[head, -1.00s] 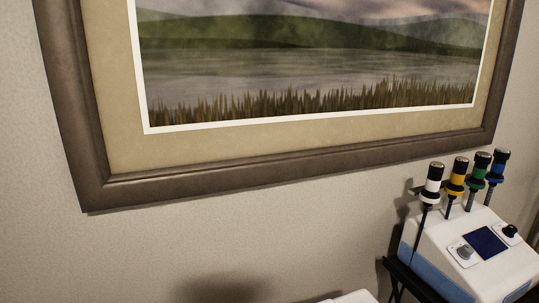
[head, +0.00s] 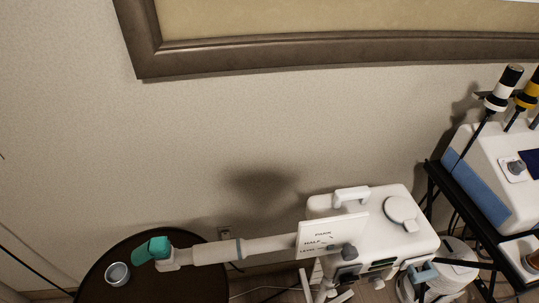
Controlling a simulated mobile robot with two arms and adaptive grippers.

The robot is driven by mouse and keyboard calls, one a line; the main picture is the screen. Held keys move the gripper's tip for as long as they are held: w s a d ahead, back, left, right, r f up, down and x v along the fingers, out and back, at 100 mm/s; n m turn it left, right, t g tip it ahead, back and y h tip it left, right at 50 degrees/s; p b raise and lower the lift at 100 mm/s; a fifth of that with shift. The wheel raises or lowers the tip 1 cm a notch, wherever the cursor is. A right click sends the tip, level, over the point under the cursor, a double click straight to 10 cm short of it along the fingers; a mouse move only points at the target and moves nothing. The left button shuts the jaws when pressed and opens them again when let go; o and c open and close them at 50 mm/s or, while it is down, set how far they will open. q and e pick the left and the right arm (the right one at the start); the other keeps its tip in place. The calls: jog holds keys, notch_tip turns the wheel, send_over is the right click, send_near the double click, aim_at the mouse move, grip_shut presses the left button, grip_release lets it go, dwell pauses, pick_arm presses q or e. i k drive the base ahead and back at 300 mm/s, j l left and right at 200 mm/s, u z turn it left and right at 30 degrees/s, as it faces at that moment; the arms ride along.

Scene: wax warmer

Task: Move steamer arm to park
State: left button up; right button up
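The steamer (head: 385,225) is a white box with a handle on top, at the lower right of the head view. Its arm (head: 250,247) reaches out to the left, nearly level, with a grey band and a teal nozzle (head: 151,249) at its end. A white plate (head: 331,238) at the arm's base carries the words PARK, HALF and LEVEL, with a dark knob (head: 349,252) beside it. The arm appears to lie near LEVEL. Neither of my grippers is in view.
A round dark table (head: 112,248) with a small grey cup (head: 117,273) stands under the nozzle. A black cart (head: 460,206) on the right carries a white and blue device (head: 480,180) with upright tools. A framed picture (head: 270,57) hangs above; the wall between is clear.

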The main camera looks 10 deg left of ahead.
aim_at(237, 248)
jog(key=k+j, duration=0.75)
jog(key=j+u, duration=0.05)
